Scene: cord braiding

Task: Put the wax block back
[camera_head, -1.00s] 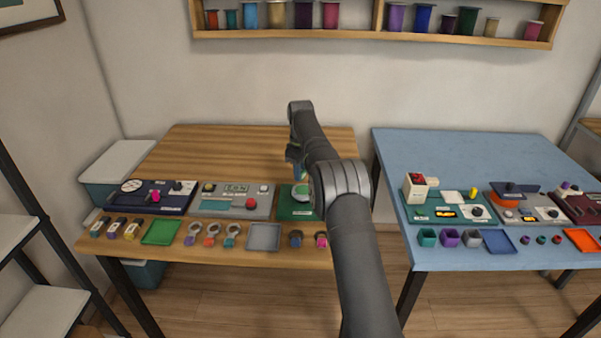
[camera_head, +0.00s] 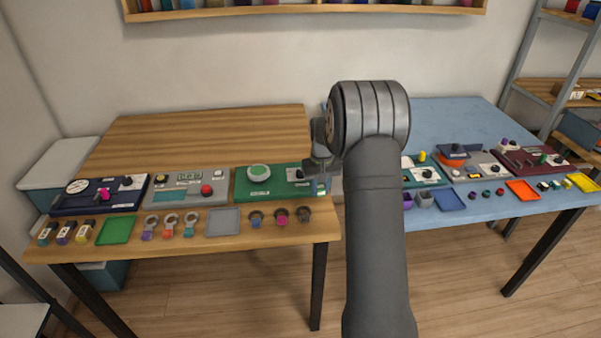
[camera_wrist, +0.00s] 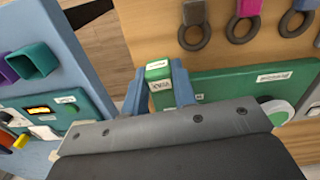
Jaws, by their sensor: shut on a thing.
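My gripper (camera_wrist: 160,86) is shut on a small green block with white labels, which I take to be the wax block (camera_wrist: 158,72). In the wrist view the block sits between the two blue-grey fingers. In the head view my gripper (camera_head: 321,176) is at the right end of the green station (camera_head: 244,185) on the wooden table. The station has a pale green disc (camera_head: 259,173) and a dark knob (camera_head: 300,174). The block's underside is hidden, so I cannot tell whether it touches the station.
Several ringed pieces, one with a magenta tab (camera_head: 281,217), lie in front of the station beside a grey tray (camera_head: 222,222). A gap separates the wooden table (camera_head: 200,135) from the blue table (camera_head: 450,115), which holds other stations. The wooden table's back is clear.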

